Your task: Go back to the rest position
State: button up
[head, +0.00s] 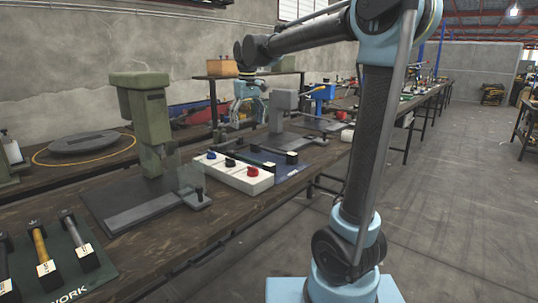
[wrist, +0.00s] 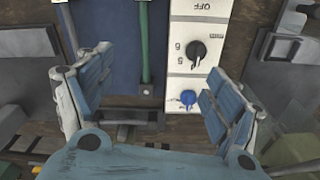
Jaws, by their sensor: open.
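My gripper (head: 248,112) hangs over the workbench (head: 240,210) in the head view, behind the white control box (head: 262,183). Its fingers point down and are spread apart, with nothing held between them. In the wrist view the two blue-grey fingers (wrist: 160,75) stand wide apart. The control box (wrist: 184,62) lies beyond them there, showing a black knob (wrist: 196,49) and a blue knob (wrist: 188,97). In the head view the box also has a red knob (head: 253,171). No gap between gripper and bench can be measured from these views.
A green press (head: 148,115) stands left of the gripper and a grey press (head: 283,108) to its right. A blue mat (head: 290,172) with tools lies beside the control box. Several labelled tools lie on the dark green mat (head: 92,275) at front left. The floor (head: 450,200) at right is clear.

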jog(key=s+d+f+m, duration=0.2)
jog(key=s+d+f, duration=0.3)
jog(key=s+d, duration=0.3)
jog(key=s+d+f+m, duration=0.2)
jog(key=s+d+f, duration=0.3)
jog(key=d, duration=0.6)
jog(key=s+d+f+m, duration=0.1)
jog(key=s+d+f, duration=0.3)
jog(key=s+f, duration=0.3)
jog(key=s+d+f+m+t, duration=0.1)
jog(key=s+d+f+m, duration=0.1)
jog(key=s+d+f, duration=0.2)
jog(key=s+f, duration=0.3)
jog(key=f, duration=0.1)
jog(key=shift+s+f+t, duration=0.15)
jog(key=shift+s+t, duration=0.05)
jog(key=shift+t, duration=0.1)
jog(key=shift+d, duration=0.1)
jog(key=shift+w+f, duration=0.2)
jog(key=shift+w, duration=0.25)
